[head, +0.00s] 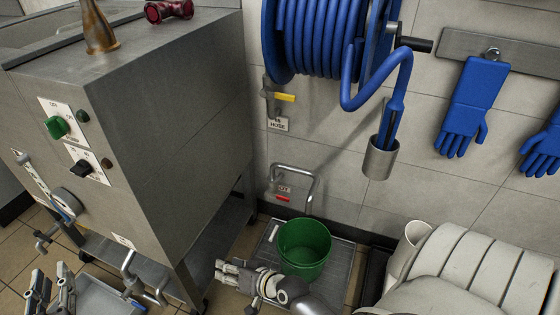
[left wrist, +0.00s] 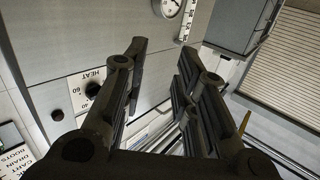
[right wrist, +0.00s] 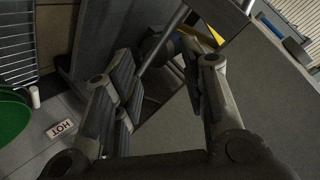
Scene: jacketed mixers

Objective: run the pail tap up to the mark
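The green pail (head: 304,248) stands upright on a floor grating (head: 340,262) against the wall; its mark cannot be made out. The steel pail tap (head: 296,170) curves out of the wall just above it, with a small red lever (head: 283,198) and a label. No water stream shows. In the right wrist view a green rim (right wrist: 12,122) and a "HOT" label (right wrist: 62,129) show at the left. My right gripper (head: 222,272) is open and empty, left of the pail. My left gripper (head: 50,298) is open and empty before the mixer front.
The steel mixer cabinet (head: 200,120) with knobs and a gauge fills the left. A blue hose reel (head: 315,40) hangs above, its nozzle in a steel cup (head: 381,160). Blue gloves (head: 470,105) hang at right. White sacks (head: 480,270) lie right of the pail.

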